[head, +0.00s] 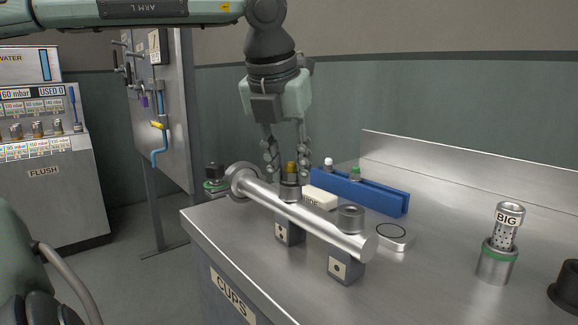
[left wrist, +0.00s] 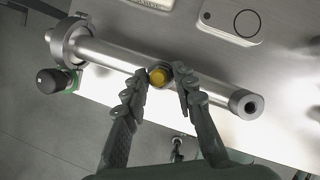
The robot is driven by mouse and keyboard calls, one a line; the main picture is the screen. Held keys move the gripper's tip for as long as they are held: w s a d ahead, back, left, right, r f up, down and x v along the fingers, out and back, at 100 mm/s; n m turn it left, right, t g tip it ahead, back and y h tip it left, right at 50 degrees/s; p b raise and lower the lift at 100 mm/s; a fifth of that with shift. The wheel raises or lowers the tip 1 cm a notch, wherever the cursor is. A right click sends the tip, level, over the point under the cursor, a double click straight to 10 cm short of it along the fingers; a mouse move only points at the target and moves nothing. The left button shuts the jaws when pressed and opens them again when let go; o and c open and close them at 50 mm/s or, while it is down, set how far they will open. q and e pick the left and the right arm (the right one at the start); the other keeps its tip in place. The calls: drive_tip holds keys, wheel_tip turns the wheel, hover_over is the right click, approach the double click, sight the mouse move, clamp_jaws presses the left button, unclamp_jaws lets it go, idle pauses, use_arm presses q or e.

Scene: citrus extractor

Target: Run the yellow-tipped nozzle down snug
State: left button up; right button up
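The yellow-tipped nozzle (head: 291,169) stands upright at a dark collar on the shiny horizontal tube (head: 305,218). Its yellow tip also shows in the left wrist view (left wrist: 159,76). My left gripper (head: 287,172) points down from above, with one finger on each side of the nozzle. In the left wrist view, the left gripper (left wrist: 162,75) has its fingertips close beside the nozzle. In the head view a gap shows between the fingers and the yellow tip, so the gripper looks open. The nozzle's lower end and seat are hidden. My right gripper is not in view.
The tube rests on two dark blocks (head: 345,266) on the steel counter (head: 430,285). Behind are a blue rack (head: 385,198) with white- and green-topped pieces and a white block (head: 320,197). A "BIG" strainer (head: 508,225) stands right.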

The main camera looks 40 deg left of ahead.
use_arm(q)
drive_tip(key=m+h, duration=0.2)
drive_tip(key=m, duration=0.3)
drive_tip(key=shift+a, duration=0.2)
drive_tip(key=m+h, duration=0.1)
drive_tip(key=m, duration=0.2)
drive_tip(key=m+h, duration=0.1)
drive_tip(key=m, duration=0.3)
drive_tip(key=shift+a+f+h, duration=0.1)
drive_tip(key=shift+a+h, duration=0.05)
drive_tip(key=shift+h, duration=0.15)
drive_tip(key=shift+g, duration=0.3)
drive_tip(key=o, duration=0.6)
drive_tip(key=shift+o, duration=0.2)
drive_tip(key=n+y, duration=0.1)
drive_tip(key=n, duration=0.2)
drive_tip(key=n+y, duration=0.1)
drive_tip(key=n, duration=0.2)
drive_tip(key=shift+s+t, duration=0.1)
drive_tip(key=shift+t, duration=0.3)
drive_tip(key=n, duration=0.2)
drive_tip(key=n+y, duration=0.1)
drive_tip(key=n, duration=0.1)
drive_tip(key=n+y, duration=0.1)
drive_tip(key=n, duration=0.1)
drive_tip(key=shift+d, duration=0.35)
